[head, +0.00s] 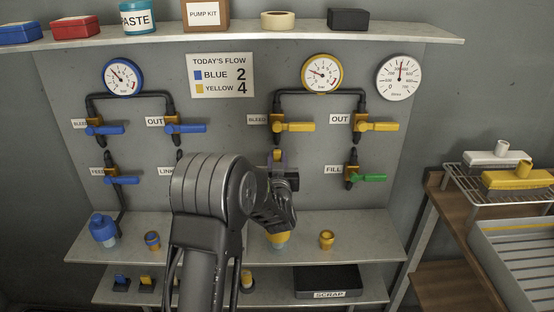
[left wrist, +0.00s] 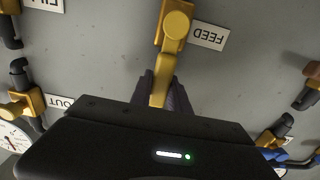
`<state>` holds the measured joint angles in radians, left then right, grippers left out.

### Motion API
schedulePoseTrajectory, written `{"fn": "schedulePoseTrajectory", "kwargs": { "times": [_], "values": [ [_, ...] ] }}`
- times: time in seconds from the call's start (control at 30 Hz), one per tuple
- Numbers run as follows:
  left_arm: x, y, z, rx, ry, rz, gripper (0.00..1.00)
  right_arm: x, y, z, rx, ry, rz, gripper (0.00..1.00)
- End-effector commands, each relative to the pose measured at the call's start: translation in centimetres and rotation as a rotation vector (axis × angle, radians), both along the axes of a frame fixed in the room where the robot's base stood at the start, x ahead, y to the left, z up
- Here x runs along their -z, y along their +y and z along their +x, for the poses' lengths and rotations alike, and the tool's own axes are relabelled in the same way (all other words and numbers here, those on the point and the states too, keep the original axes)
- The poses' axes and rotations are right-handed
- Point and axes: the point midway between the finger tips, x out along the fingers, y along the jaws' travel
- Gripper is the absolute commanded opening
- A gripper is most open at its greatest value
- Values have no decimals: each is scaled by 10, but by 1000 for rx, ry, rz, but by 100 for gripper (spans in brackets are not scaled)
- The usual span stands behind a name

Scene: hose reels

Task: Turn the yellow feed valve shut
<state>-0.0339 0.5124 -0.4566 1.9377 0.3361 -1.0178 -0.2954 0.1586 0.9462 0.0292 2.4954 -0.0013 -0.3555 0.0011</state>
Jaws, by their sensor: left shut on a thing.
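The yellow feed valve (left wrist: 175,25) shows at the top of the left wrist view, beside its FEED label (left wrist: 208,35). That view is upside down. Its yellow lever runs toward my left gripper (left wrist: 165,95) and its end sits between the dark fingers, which are shut on it. In the head view my left gripper (head: 278,158) is at the panel below the yellow bleed valve (head: 292,126). My own arm and gripper hide most of the feed valve there. My right gripper is in neither view.
A yellow out valve (head: 378,126) and a green-handled fill valve (head: 369,178) are to the right. Blue valves (head: 122,180) are at the left. A shelf (head: 360,225) with small containers runs below, and another shelf (head: 400,33) juts out above.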

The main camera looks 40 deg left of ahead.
Motion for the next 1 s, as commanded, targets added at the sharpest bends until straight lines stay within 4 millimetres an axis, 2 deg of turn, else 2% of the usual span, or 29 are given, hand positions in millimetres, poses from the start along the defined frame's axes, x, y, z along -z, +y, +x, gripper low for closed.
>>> {"fn": "schedulePoseTrajectory", "kwargs": {
  "times": [0.03, 0.13, 1.0],
  "values": [
    [0, 0, 0, 0, 0, 0, 8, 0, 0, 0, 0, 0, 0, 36],
    [0, 0, 0, 0, 0, 0, 0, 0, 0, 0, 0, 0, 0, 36],
    [0, 0, 0, 0, 0, 0, 0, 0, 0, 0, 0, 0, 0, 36]
  ]
}}
